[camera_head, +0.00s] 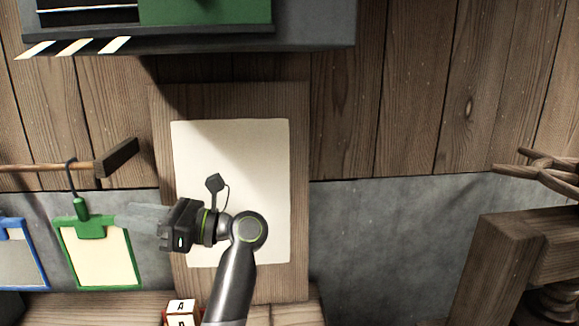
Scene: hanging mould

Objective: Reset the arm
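My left gripper (145,215) shows at lower left of centre in the head view, its arm coming up from the bottom edge. It points left, and its grey fingers overlap the upper right edge of a green-framed hanging board (103,258) in the picture. I cannot tell whether they touch it or how far apart the fingers are. The green board hangs by a dark green hook (76,203) from a wooden peg (50,168). My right gripper is not in view.
A blue-framed board (22,262) is cut off at the left edge. A pale sheet on a wooden panel (230,150) is behind my arm. Lettered blocks (181,311) stand at the bottom. A grey cabinet (315,25) overhangs at the top. A wooden bench (500,245) stands right.

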